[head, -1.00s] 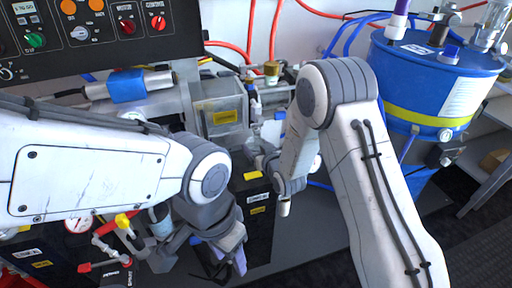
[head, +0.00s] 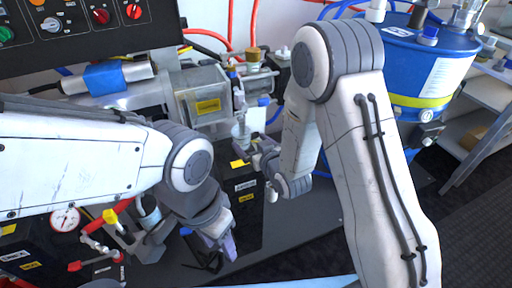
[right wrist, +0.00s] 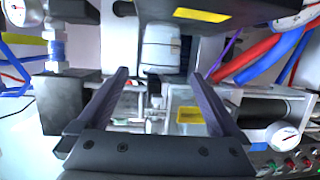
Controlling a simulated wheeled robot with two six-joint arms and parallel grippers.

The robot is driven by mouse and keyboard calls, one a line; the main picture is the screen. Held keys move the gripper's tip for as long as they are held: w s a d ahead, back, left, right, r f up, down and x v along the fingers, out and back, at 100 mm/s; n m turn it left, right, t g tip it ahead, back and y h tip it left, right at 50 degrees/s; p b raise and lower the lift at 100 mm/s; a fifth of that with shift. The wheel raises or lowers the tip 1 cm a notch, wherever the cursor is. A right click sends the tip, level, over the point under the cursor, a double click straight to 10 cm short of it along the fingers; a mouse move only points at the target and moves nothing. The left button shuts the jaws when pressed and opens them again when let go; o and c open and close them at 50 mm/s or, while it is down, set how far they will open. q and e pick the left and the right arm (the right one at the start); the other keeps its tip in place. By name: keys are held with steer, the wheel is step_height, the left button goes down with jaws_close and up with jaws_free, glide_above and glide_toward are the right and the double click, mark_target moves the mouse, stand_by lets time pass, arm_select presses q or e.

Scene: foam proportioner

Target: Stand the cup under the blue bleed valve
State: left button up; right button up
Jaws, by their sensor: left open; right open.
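The clear, whitish cup (head: 241,134) stands upright on the black box top below the valve fittings. It also shows upside down in the right wrist view (right wrist: 160,48), beyond and between the fingertips. A small blue part (head: 263,102), possibly the bleed valve handle, is just above and right of the cup; I cannot tell for sure. My left gripper (head: 226,243) is open and empty, lower, near the bench front.
A clear housing with a yellow label (head: 207,106) is left of the cup. A blue drum (head: 430,65) stands at the right. A pressure gauge (head: 65,219) and red-handled valves are at lower left. Hoses run behind. Dark bench top is free right of the black box.

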steer(key=p+v, duration=0.1)
steer(key=v, duration=0.3)
steer(key=shift+s+r, duration=0.1)
steer(key=s+r+n+g+h, duration=0.1)
steer(key=s+g, duration=0.5)
steer(key=s, duration=0.8)
steer(key=s+r+n+g+h, duration=0.2)
steer(key=s+r+g, duration=0.4)
steer(key=s, duration=0.9)
steer(key=shift+s+d+g+h, duration=0.2)
steer(key=shift+d+g+h, duration=0.05)
steer(key=shift+g+h, duration=0.5)
step_height(320, 180, up, 16)
steer(key=p, duration=1.6)
steer(key=shift+r, duration=0.1)
steer(key=shift+c, duration=0.3)
